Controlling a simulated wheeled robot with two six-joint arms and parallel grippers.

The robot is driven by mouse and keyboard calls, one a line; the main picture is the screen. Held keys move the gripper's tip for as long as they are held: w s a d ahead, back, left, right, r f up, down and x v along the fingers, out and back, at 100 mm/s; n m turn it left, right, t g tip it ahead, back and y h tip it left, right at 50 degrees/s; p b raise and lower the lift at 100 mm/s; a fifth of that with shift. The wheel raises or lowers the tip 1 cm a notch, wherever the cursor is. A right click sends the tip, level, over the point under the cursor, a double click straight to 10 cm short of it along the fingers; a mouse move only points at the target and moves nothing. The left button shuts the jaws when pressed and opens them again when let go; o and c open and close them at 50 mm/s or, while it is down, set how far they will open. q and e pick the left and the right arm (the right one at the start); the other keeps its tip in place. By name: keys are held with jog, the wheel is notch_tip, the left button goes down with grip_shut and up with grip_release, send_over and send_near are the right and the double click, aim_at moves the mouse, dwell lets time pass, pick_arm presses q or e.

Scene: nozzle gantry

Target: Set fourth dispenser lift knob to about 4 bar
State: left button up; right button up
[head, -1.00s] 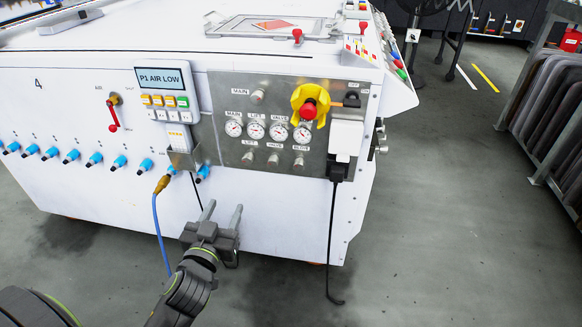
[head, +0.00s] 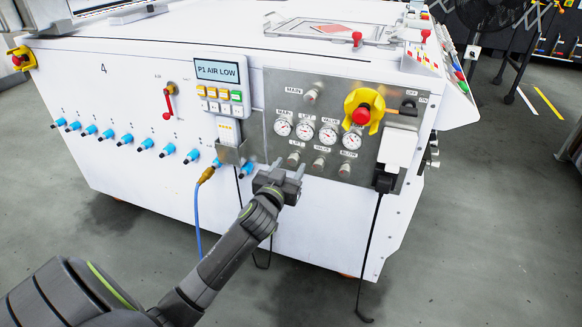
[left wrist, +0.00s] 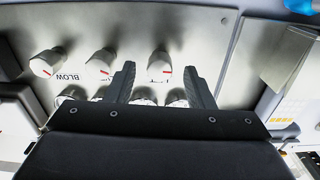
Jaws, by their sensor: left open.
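The grey steel panel (head: 335,95) on the white dispenser marked 4 (head: 103,69) carries a row of round gauges. The silver lift knob (head: 293,159) sits below the gauges, leftmost of three knobs. My left gripper (head: 288,168) is open at this knob, its fingers pointing at the panel. In the left wrist view, which sees the panel upside down, the lift knob (left wrist: 160,64) with its red mark shows between the two fingertips (left wrist: 160,72). I cannot tell whether they touch it. The lift gauge (head: 304,132) is too small to read. My right gripper is not in view.
The valve knob (head: 319,165) and blow knob (head: 344,171) stand close on the right. A yellow and red switch (head: 362,112) is above them. Left of the panel are a display reading P1 AIR LOW (head: 217,71) and a blue hose (head: 198,215). A black cable (head: 372,240) hangs right.

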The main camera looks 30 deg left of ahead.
pick_arm(q)
jog(key=shift+x, duration=1)
jog(key=c, duration=1)
jog(key=shift+m, duration=0.3)
